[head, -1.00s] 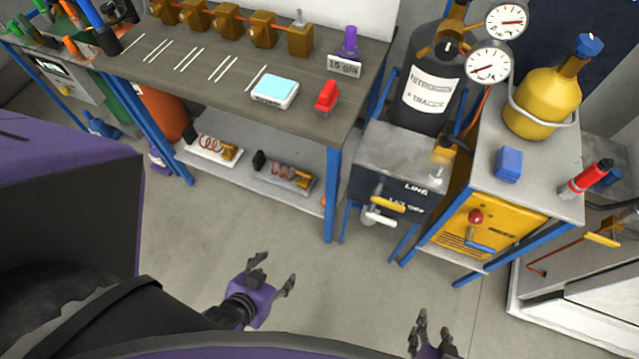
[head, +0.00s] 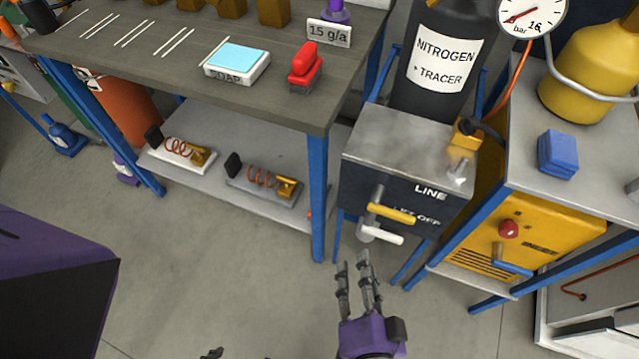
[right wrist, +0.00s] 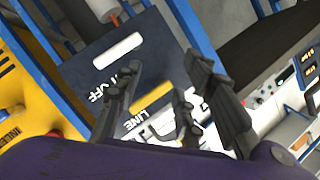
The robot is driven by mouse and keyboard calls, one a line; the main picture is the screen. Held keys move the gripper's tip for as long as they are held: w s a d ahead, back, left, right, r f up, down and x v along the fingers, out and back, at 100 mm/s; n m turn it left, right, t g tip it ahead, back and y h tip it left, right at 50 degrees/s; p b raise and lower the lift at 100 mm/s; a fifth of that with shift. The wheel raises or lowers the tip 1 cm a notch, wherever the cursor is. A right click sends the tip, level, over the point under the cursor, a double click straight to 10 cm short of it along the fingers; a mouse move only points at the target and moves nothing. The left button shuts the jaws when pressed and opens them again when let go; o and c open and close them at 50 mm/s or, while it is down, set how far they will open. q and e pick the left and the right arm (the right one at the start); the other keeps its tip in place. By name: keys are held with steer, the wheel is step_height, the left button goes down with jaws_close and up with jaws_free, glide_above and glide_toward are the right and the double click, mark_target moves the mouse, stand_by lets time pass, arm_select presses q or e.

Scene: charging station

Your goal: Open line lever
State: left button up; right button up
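The LINE lever is a yellow handle (head: 391,213) on the front of a dark box (head: 400,185), under the LINE label. It points right and slightly down. A white handle (head: 382,235) sits just below it. In the right wrist view the yellow handle (right wrist: 152,97) shows beyond my fingers, with the white handle (right wrist: 117,50) above left. My right gripper (head: 354,262) is open and empty, below and left of the handles, apart from them. It fills the front of the right wrist view (right wrist: 160,85). Only fingertips of my left gripper (head: 230,355) show at the bottom edge, spread apart.
A blue-legged bench (head: 120,52) with a lower shelf (head: 220,190) stands left. A yellow machine (head: 525,245) under a grey-topped stand is close on the right. A black nitrogen cylinder (head: 440,65) stands behind the box. The floor (head: 230,280) in front is clear.

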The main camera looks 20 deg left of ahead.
mark_target(400, 221)
steer(key=w+d+r+m+t+h+b, duration=0.1)
steer(key=w+m+h, duration=0.1)
steer(key=w+m, duration=0.2)
steer(key=w+d+r+m+t+h+b, duration=0.1)
steer(key=w+m+h, duration=0.1)
steer(key=w+m, duration=0.2)
steer(key=w+d+r+m+t+h+b, duration=0.1)
steer(key=w+m+t+h, duration=0.1)
steer(key=w+m, duration=0.2)
steer(key=shift+w+d+r+m, duration=0.3)
steer(key=shift+w+r+m, duration=0.05)
steer(key=shift+m, duration=0.35)
steer(key=shift+w, duration=0.3)
arm_select(q)
steer(key=w+f, duration=0.2)
steer(key=shift+w+a+f, duration=0.25)
steer(key=shift+a+f, duration=0.1)
arm_select(e)
jaws_close()
